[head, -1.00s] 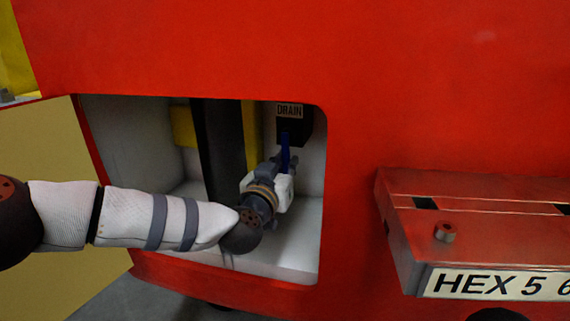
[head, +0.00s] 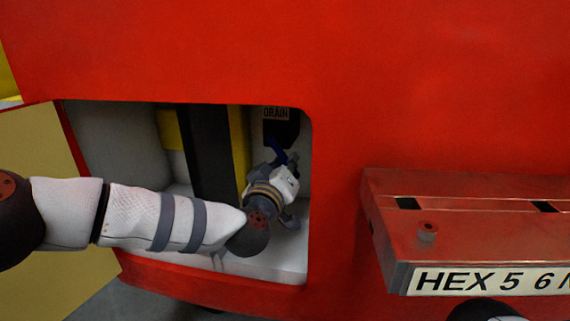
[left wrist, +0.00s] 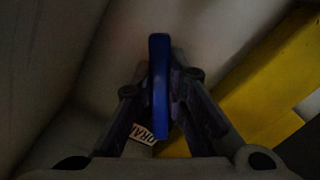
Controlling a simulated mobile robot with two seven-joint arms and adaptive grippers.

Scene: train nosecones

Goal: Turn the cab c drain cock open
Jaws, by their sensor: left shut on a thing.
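The drain cock's blue handle (head: 279,157) shows below the DRAIN label (head: 276,113) inside the open recess in the red cab. It leans in the head view, and its pivot is hidden by my gripper. My left gripper (head: 274,165) reaches into the recess and is shut on the handle. In the left wrist view the handle (left wrist: 159,88) stands edge-on between the two dark fingers (left wrist: 160,108), one on each side. The DRAIN label shows partly behind them there. My right gripper is not in view.
The recess has pale walls (head: 110,140), a black post (head: 208,150) and yellow bars close to my left wrist. Its open door (head: 60,240) hangs at left. A red metal step with a HEX plate (head: 490,281) juts out at right.

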